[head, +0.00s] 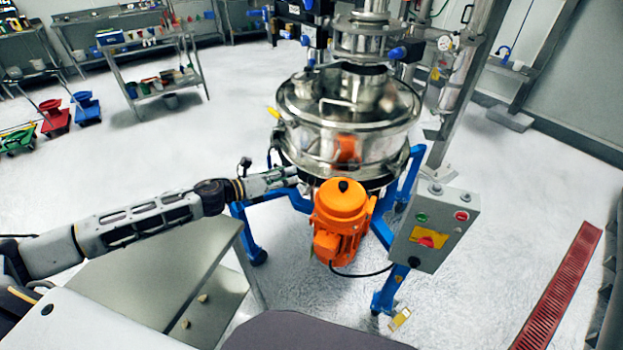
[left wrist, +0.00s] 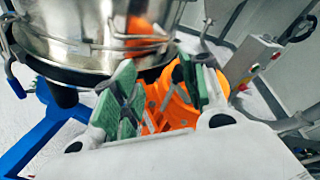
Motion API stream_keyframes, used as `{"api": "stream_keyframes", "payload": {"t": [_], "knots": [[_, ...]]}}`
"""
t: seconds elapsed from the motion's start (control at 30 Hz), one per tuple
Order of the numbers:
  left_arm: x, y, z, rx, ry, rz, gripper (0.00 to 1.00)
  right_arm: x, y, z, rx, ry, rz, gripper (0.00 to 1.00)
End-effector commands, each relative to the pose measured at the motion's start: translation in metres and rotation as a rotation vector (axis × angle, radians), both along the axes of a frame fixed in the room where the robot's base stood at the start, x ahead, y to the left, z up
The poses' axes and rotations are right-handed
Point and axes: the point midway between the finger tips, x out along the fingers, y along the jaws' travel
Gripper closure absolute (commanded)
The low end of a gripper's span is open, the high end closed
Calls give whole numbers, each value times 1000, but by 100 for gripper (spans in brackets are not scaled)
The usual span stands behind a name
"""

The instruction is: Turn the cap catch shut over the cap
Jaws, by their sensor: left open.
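The steel sifter (head: 350,120) stands at centre on a blue frame (head: 255,240); its lower drum (left wrist: 85,35) fills the upper left of the left wrist view. I cannot make out the cap or the cap catch in either view. My left gripper (head: 292,175) is at the lower left of the drum, near its dark bottom rim. In the left wrist view the gripper (left wrist: 158,88) shows two green-padded fingers, spread apart with nothing between them. The orange motor (left wrist: 180,110) shows behind the fingers. My right gripper is in neither view.
The orange motor (head: 340,215) hangs in front of the sifter. A grey control box (head: 435,228) stands to its right. A red floor grate (head: 565,285) lies at far right. Shelves (head: 165,85) and coloured bins (head: 55,118) stand back left. Floor between is clear.

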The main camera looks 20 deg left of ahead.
Motion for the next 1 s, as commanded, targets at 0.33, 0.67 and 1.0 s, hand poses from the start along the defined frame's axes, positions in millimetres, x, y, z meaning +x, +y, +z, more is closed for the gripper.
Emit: {"api": "stream_keyframes", "payload": {"t": [0.33, 0.67, 1.0], "knots": [[-25, 13, 23, 334, -164, -266, 56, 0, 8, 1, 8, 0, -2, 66], [-43, 25, 29, 495, -234, -406, 56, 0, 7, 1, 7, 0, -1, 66], [-43, 25, 29, 499, -235, -408, 56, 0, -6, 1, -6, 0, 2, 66]]}}
